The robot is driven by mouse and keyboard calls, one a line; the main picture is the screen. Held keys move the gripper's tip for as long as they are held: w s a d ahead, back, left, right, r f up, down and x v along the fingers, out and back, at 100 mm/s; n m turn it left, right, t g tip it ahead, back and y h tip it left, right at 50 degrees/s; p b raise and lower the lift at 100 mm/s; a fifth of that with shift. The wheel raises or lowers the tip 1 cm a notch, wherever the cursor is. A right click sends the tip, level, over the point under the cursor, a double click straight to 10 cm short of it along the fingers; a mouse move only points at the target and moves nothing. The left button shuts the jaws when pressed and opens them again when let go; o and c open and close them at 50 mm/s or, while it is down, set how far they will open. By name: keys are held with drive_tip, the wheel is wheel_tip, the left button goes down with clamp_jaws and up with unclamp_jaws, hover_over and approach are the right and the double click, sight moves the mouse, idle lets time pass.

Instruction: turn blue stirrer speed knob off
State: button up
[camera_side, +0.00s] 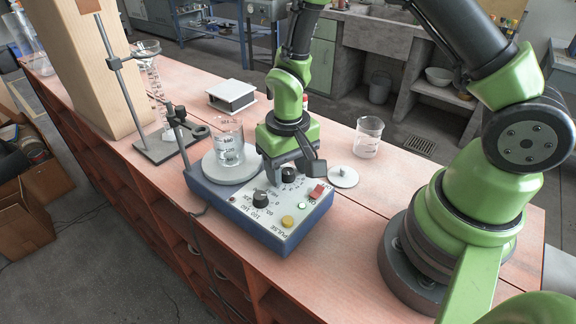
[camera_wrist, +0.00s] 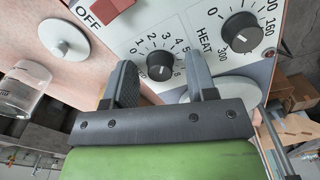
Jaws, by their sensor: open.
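The blue stirrer (camera_side: 262,232) has a white sloping panel and sits on the bench in the side view. Its small black speed knob (camera_wrist: 160,65), with a dial of low numbers around it, shows in the wrist view, and in the side view (camera_side: 288,174) just below my gripper. My gripper (camera_wrist: 162,80) is open, with one finger to each side of this knob in the picture. I cannot tell whether the fingers touch it. The exact pointer setting is unclear. In the side view my gripper (camera_side: 293,163) is over the panel's rear part.
The larger black heat knob (camera_wrist: 241,33) is close to the right finger. A beaker (camera_side: 229,142) stands on the plate. Another beaker (camera_side: 368,137) and a white disc (camera_side: 343,177) are at right.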

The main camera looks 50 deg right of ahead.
drive_tip(key=c, duration=0.9)
drive_tip(key=shift+c, duration=0.2)
drive_tip(key=shift+n, duration=0.4)
drive_tip(key=n, duration=1)
drive_tip(key=shift+n, duration=2)
drive_tip(key=o, duration=0.9)
